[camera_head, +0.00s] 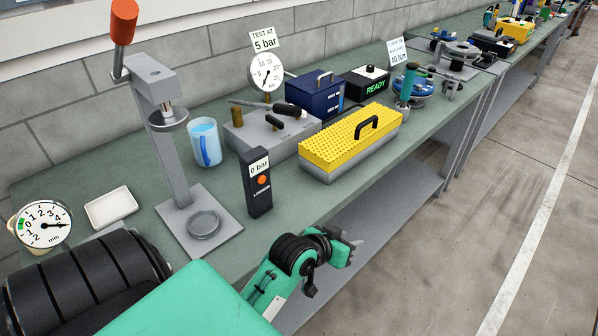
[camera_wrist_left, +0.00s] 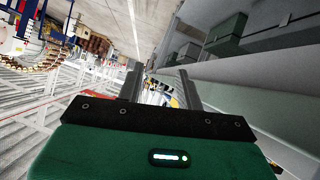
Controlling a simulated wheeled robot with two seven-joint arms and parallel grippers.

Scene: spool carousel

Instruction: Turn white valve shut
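A grey block (camera_head: 270,134) stands on the bench with a round white pressure gauge (camera_head: 267,74) rising behind it. A dark lever or handle (camera_head: 287,109) lies across its top, with a small black knob (camera_head: 274,121) in front. My right gripper is not in view.
A yellow-lidded box (camera_head: 345,142), a black handheld display reading 0 bar (camera_head: 258,190), a blue cup (camera_head: 205,143) and a grey press (camera_head: 170,150) stand around the block. A "TEST AT 5 bar" sign (camera_head: 264,40) is above the gauge. The floor at right is clear.

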